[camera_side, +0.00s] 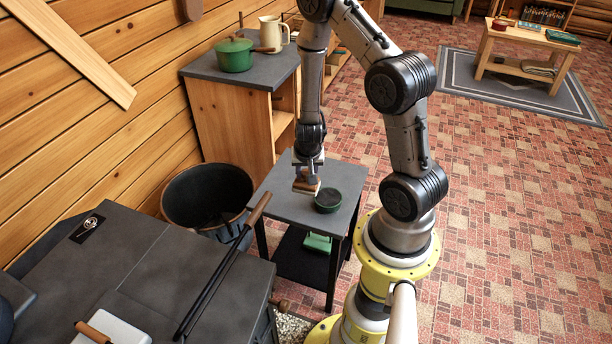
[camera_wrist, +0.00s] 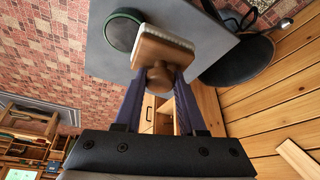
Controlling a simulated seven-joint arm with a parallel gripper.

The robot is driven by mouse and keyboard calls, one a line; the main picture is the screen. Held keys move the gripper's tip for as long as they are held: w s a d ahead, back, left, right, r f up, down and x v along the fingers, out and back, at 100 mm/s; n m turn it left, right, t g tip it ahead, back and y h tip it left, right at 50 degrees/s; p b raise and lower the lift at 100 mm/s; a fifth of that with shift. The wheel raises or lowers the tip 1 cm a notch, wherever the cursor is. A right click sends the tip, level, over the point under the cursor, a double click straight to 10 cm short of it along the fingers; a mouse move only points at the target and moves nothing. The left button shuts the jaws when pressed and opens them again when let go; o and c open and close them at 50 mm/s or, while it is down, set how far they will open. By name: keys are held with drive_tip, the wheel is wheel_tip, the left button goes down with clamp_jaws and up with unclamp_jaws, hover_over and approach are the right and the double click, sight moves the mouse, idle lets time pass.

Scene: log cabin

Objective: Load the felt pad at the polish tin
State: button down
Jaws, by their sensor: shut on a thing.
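The felt pad (camera_wrist: 160,50) is a wooden block with a pale felt face and a round brown knob. My gripper (camera_wrist: 158,80) is shut on the knob. In the side view my gripper (camera_side: 307,166) is over the small grey side table, with the pad (camera_side: 306,186) under it, close beside the tin. The polish tin (camera_side: 328,200) is round and dark with a green rim, standing on the table top. In the wrist view the tin (camera_wrist: 122,32) is just left of the pad. I cannot tell whether the pad touches the tin or table.
The small grey side table (camera_side: 285,200) has a green item on its lower shelf (camera_side: 317,242). A black bucket (camera_side: 208,195) stands to its left. The dark stove top (camera_side: 110,270) with a long poker (camera_side: 225,265) is in front. A cabinet holds a green pot (camera_side: 234,55) and a jug (camera_side: 273,33).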

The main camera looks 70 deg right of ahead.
drive_tip(key=s+d+f+m, duration=0.1)
drive_tip(key=s+d+f, duration=0.1)
drive_tip(key=s+d, duration=0.4)
drive_tip(key=shift+g, duration=0.3)
drive_tip(key=shift+w+a+x, duration=0.1)
drive_tip(key=shift+a+x, duration=0.1)
drive_tip(key=shift+x, duration=0.7)
drive_tip(key=shift+w+a+x, duration=0.1)
drive_tip(key=shift+a+x, duration=0.1)
drive_tip(key=shift+x, duration=0.7)
drive_tip(key=shift+w+a+x, duration=0.1)
drive_tip(key=shift+a+x, duration=0.05)
drive_tip(key=shift+x, duration=0.75)
drive_tip(key=shift+f, duration=0.8)
wheel_tip(320, 180, up, 7)
idle(0.4)
